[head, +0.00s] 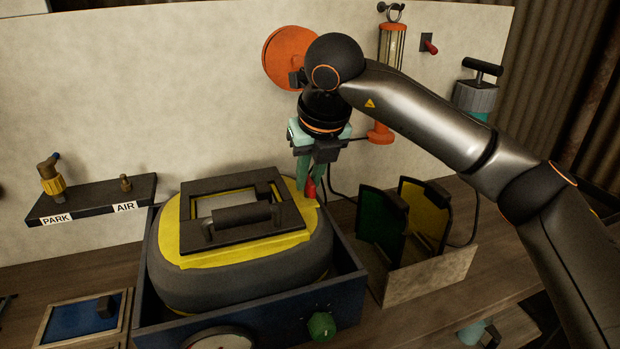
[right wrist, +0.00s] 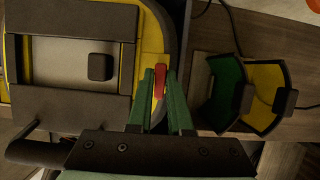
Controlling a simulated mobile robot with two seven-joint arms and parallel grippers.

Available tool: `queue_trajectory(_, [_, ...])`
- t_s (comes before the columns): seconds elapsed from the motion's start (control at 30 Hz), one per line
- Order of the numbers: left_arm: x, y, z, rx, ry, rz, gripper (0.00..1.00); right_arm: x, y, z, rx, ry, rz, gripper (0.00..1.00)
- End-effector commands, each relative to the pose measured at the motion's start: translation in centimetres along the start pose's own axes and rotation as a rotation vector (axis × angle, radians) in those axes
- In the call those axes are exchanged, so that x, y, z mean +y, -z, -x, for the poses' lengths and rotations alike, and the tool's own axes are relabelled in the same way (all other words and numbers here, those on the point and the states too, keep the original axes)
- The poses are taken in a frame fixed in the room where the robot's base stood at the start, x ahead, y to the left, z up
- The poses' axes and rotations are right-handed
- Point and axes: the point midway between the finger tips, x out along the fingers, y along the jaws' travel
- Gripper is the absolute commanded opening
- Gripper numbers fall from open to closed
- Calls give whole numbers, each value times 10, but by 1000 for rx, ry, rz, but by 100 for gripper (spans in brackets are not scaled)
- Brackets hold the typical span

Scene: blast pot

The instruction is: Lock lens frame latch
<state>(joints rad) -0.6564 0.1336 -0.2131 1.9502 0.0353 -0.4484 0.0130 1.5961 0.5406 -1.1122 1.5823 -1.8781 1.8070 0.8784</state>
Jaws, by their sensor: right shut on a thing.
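The lens frame (head: 287,213) is a dark rectangular frame with a thick black handle, lying on the yellow top of a grey rounded pot (head: 240,270). It also shows in the right wrist view (right wrist: 75,110). The red latch (head: 310,188) stands at the right edge of the yellow top, beside the frame; it shows in the right wrist view too (right wrist: 159,80). My right gripper (head: 317,178) points down with its green fingers at the latch and is shut on it. The fingers partly cover the latch. My left gripper is not in view.
The pot sits in a dark blue box (head: 345,290) with a green knob (head: 321,326). A holder (head: 430,278) with green and yellow lens plates stands close at right. A shelf labelled PARK and AIR (head: 90,200) is at left.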

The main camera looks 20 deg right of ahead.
Motion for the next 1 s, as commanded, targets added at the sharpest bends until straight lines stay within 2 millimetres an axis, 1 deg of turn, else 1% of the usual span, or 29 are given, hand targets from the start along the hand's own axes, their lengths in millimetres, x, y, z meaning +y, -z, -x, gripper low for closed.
queue_trajectory(0.2, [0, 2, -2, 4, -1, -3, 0, 0, 0, 0, 0, 14, -34, 0])
queue_trajectory(0.6, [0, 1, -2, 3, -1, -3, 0, 0, 0, 0, 0, 16, -37, 0])
queue_trajectory(0.63, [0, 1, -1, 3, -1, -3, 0, 0, 0, 0, 0, 16, -37, 21])
queue_trajectory(0.87, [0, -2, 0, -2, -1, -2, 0, 0, 0, 0, 0, 15, -36, 47])
queue_trajectory(1.0, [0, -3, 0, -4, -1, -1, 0, 0, 0, 0, 0, 15, -36, 48])
